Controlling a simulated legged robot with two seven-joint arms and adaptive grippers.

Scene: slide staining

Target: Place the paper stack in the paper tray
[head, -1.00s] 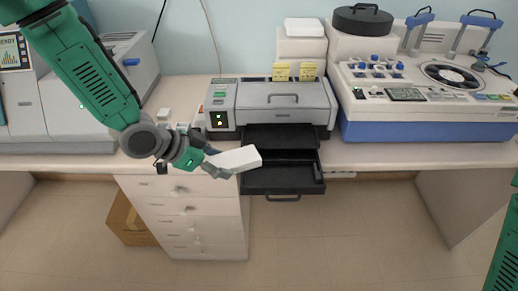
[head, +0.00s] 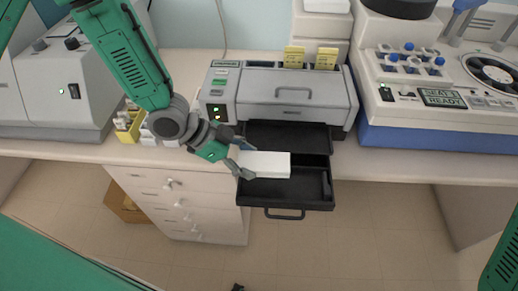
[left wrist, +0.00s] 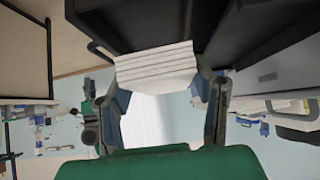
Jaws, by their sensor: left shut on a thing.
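The white paper stack (head: 266,164) is held at its left end by my left gripper (head: 240,163), which is shut on it. The stack lies level over the left and middle part of the open black paper tray (head: 300,200), which is pulled out from the front of the grey printer (head: 282,92). I cannot tell whether the stack touches the tray floor. In the left wrist view the stack (left wrist: 155,68) sits between the two fingers (left wrist: 165,100), with the dark tray beyond it. The right gripper's fingers are not in view.
A black output shelf (head: 288,136) overhangs the back of the tray. A blue and white machine (head: 430,138) stands to the right, and a grey machine (head: 60,95) to the left. White drawers (head: 185,205) are below the counter. The floor in front is clear.

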